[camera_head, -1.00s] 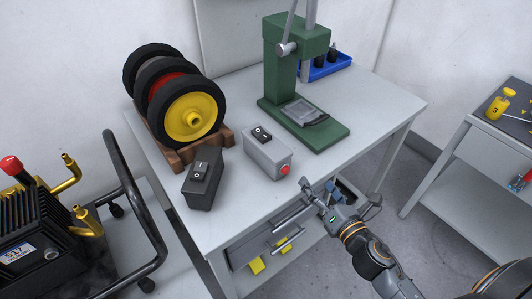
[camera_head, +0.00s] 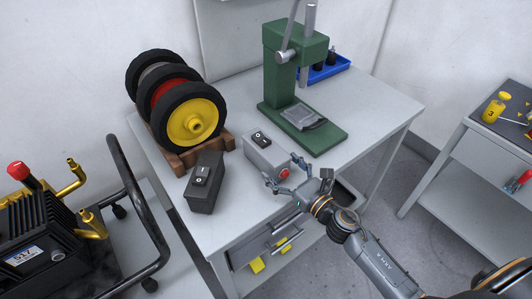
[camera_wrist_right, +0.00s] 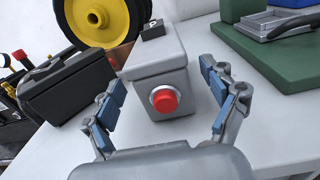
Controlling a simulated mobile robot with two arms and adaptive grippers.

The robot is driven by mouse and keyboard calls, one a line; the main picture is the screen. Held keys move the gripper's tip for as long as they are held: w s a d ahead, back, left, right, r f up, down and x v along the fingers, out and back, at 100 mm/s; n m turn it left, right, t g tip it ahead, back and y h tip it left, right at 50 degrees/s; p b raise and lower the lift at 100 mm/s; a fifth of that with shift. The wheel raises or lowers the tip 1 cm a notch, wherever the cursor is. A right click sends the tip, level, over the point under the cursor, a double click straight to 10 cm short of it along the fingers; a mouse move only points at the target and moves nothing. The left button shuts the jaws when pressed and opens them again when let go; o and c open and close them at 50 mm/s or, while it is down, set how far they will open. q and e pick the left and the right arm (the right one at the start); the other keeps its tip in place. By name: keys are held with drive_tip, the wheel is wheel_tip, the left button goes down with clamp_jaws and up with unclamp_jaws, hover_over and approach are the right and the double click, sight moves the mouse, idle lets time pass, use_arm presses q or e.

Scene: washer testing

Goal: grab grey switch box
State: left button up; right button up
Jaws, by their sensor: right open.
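The grey switch box (camera_head: 262,152) stands on the white table, with a black rocker switch on top and a red button on its near end. In the right wrist view the grey switch box (camera_wrist_right: 158,58) lies straight ahead, its red button facing the camera. My right gripper (camera_head: 288,172) is open at the box's near end. In the right wrist view its blue-padded fingers (camera_wrist_right: 163,100) stand apart on either side of the red button end, with nothing held. My left gripper does not show.
A black switch box (camera_head: 204,182) stands just left of the grey one. Wheels on a wooden rack (camera_head: 185,118) are behind it. A green press (camera_head: 300,125) stands close on the right. Drawers (camera_head: 270,245) are under the table's front edge.

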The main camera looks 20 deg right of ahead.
sight(271, 156)
drive_tip(key=x, duration=0.2)
drive_tip(key=p+x, duration=0.1)
drive_tip(key=x, duration=0.1)
drive_tip(key=shift+r, duration=0.2)
drive_tip(key=shift+w+a+f, duration=0.1)
drive_tip(key=shift+w+a, duration=0.05)
drive_tip(key=shift+w, duration=0.25)
drive_tip(key=shift+s, duration=0.1)
drive_tip(key=c, duration=1.4)
drive_tip(key=shift+c, duration=1.3)
drive_tip(key=shift+r, duration=0.2)
